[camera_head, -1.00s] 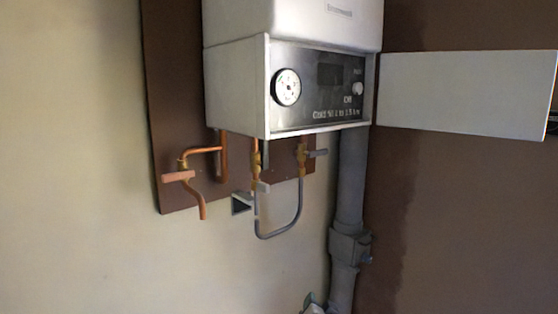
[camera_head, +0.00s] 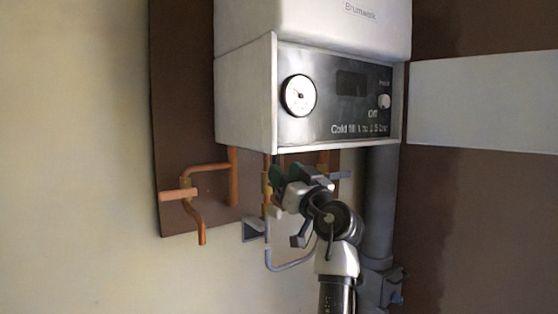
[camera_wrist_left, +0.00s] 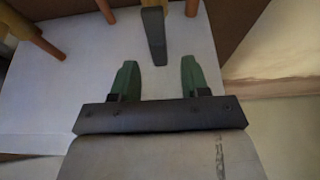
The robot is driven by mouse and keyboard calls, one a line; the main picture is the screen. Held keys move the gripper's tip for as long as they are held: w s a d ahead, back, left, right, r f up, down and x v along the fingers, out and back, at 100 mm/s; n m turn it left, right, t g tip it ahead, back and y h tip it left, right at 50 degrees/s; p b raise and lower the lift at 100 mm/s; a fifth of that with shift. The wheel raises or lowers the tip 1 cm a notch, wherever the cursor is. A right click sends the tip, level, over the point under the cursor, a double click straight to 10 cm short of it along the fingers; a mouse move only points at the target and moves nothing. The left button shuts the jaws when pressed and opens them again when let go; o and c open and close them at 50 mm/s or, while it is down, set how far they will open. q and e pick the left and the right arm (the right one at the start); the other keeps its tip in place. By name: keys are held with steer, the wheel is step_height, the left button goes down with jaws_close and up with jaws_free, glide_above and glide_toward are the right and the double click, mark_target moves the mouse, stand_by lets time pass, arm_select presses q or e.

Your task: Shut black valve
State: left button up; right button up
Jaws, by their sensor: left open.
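A dark grey-black valve lever (camera_wrist_left: 153,36) shows in the left wrist view, standing just beyond the gap between my green fingertips. My left gripper (camera_wrist_left: 157,72) is open, and nothing is between its fingers. In the head view my left gripper (camera_head: 286,174) is raised under the boiler, in front of the middle and right pipes. A grey lever (camera_head: 341,174) sticks out to the right behind my wrist; its valve body is mostly hidden. I cannot tell for certain that both views show the same lever. My right gripper is not in view.
The white boiler (camera_head: 244,100) hangs just above my gripper, with a gauge (camera_head: 299,95) on its panel. A thick grey pipe (camera_head: 381,200) runs down at the right. An open white flap (camera_head: 480,100) extends right.

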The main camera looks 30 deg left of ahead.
arm_select(q)
steer(key=shift+p+x, duration=0.35)
steer(key=shift+x, duration=1.4)
jaws_close()
